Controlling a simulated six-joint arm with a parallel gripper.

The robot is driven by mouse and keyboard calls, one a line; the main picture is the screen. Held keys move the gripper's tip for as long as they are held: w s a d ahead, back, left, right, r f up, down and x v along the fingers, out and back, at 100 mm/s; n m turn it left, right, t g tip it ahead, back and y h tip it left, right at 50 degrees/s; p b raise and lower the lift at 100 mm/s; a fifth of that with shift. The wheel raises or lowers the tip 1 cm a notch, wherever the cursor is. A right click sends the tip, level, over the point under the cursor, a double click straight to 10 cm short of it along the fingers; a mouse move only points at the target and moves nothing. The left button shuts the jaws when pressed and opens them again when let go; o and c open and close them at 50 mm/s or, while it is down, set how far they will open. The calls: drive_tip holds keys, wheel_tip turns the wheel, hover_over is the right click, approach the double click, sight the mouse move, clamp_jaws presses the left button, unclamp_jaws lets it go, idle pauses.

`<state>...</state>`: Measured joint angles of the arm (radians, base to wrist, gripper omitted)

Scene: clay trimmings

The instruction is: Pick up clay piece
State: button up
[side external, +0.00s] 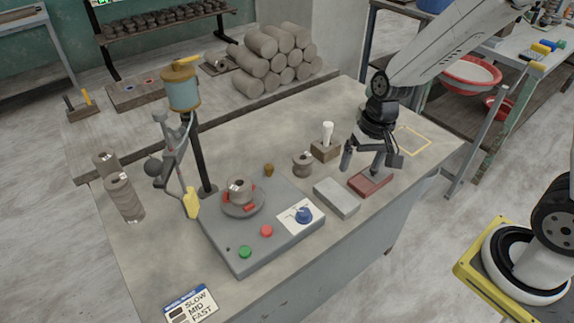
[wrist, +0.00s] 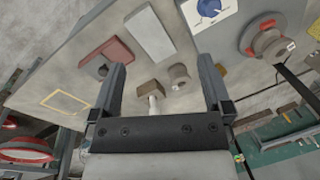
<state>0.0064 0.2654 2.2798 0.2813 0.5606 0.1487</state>
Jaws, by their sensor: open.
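A small grey-brown clay piece, spool-like (side external: 303,164), stands on the worktable (side external: 150,255); it also shows in the wrist view (wrist: 180,76) between the fingers' lines. Another grey clay piece (side external: 240,190) sits on the round wheel head of a grey machine, with red pads around it. My gripper (side external: 371,164) is open and empty, above the table to the right of the spool-like piece, over the area of a dark red tray (side external: 371,182). Its two fingers stand apart in the wrist view (wrist: 162,66). A small dark round thing (wrist: 103,71) shows near the tray there; I cannot tell what it is.
A grey slab (side external: 337,197) and a brown block with an upright white stick (side external: 326,149) are close by. The machine (side external: 245,255) has green and red buttons and a blue knob. Stacked clay cylinders (side external: 270,62) lie behind. A yellow outlined area (side external: 414,139) at right is bare.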

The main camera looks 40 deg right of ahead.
drive_tip(key=w+a+f+m+g+y, duration=0.2)
drive_tip(key=w+a+f+m+y, duration=0.4)
drive_tip(key=w, duration=0.4)
drive_tip(key=m+y, duration=0.5)
drive_tip(key=m, duration=0.1)
approach(250, 179)
drive_tip(key=shift+t, duration=0.3)
drive_tip(key=a+f, duration=0.1)
drive_tip(key=a, duration=0.1)
drive_tip(key=s+a+f, duration=0.1)
drive_tip(key=f, duration=0.1)
drive_tip(key=shift+a+f, duration=0.3)
drive_tip(key=shift+a, duration=0.1)
drive_tip(key=shift+w+a+f+m+y, duration=0.15)
drive_tip(key=shift+w+a+m+y, duration=0.1)
drive_tip(key=shift+w+m+y, duration=0.3)
drive_tip(key=shift+a, duration=0.1)
drive_tip(key=shift+x, duration=1.2)
drive_tip(key=shift+a, duration=0.1)
drive_tip(key=shift+x, duration=2.5)
drive_tip(key=shift+f, duration=0.1)
drive_tip(key=shift+c, duration=0.2)
